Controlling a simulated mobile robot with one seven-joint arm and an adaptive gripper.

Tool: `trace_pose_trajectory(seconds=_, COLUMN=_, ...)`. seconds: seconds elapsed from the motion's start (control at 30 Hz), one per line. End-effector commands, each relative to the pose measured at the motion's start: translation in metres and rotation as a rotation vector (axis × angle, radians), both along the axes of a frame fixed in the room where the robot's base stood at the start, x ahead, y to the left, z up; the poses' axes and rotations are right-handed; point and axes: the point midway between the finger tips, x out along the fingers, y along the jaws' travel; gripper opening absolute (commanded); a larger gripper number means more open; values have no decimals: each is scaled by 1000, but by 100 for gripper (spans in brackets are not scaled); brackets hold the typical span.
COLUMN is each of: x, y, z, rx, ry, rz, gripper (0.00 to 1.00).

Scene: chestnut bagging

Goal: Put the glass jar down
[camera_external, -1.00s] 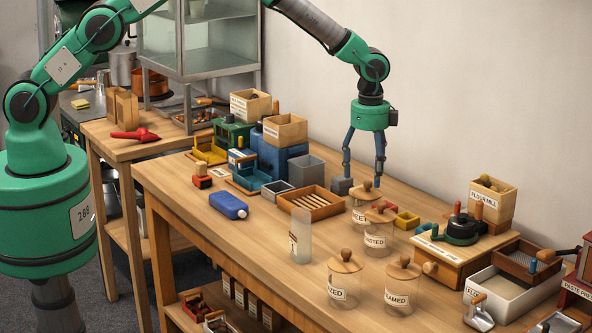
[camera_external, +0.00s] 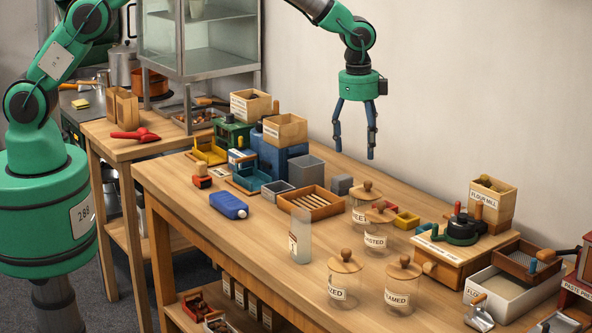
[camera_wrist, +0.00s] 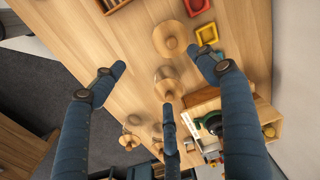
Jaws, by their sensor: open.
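Several glass jars with round wooden lids and knobs stand upright on the workbench. In the external view they are the jar ending in "EET" (camera_external: 364,211), the "ROASTED" jar (camera_external: 376,242), the jar ending in "ZED" (camera_external: 344,293) and the jar ending in "AMED" (camera_external: 402,299). A lidless clear glass container (camera_external: 301,240) with a label stands to their left. My gripper (camera_external: 354,153) is open and empty, fingers pointing down, above the back of the bench and apart from every jar. In the wrist view, wooden lids (camera_wrist: 169,40) show below my spread fingers (camera_wrist: 157,62).
A grey block (camera_external: 342,185) and a slatted wooden tray (camera_external: 313,203) lie behind the jars. Yellow (camera_external: 406,221) and red small trays sit to their right, near a wooden box with a green-black device (camera_external: 462,232).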

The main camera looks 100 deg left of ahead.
Motion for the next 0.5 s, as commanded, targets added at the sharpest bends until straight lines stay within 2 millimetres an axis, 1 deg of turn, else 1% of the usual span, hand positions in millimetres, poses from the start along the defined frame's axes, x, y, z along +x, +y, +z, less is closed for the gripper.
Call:
trace_pose_trajectory(seconds=0.03, x=-6, y=-7, z=20, rx=3, ry=-13, rz=8, gripper=74)
trace_pose_trajectory(seconds=0.1, x=-15, y=-17, z=42, rx=4, ry=-25, rz=23, gripper=74)
trace_pose_trajectory(seconds=0.27, x=-38, y=-37, z=89, rx=7, ry=-55, rz=58, gripper=74)
trace_pose_trajectory(seconds=0.3, x=-44, y=-42, z=101, rx=7, ry=-64, rz=67, gripper=74)
trace_pose_trajectory(seconds=0.37, x=-54, y=-50, z=117, rx=8, ry=-75, rz=79, gripper=74)
trace_pose_trajectory(seconds=0.5, x=-79, y=-67, z=154, rx=8, ry=-101, rz=109, gripper=74)
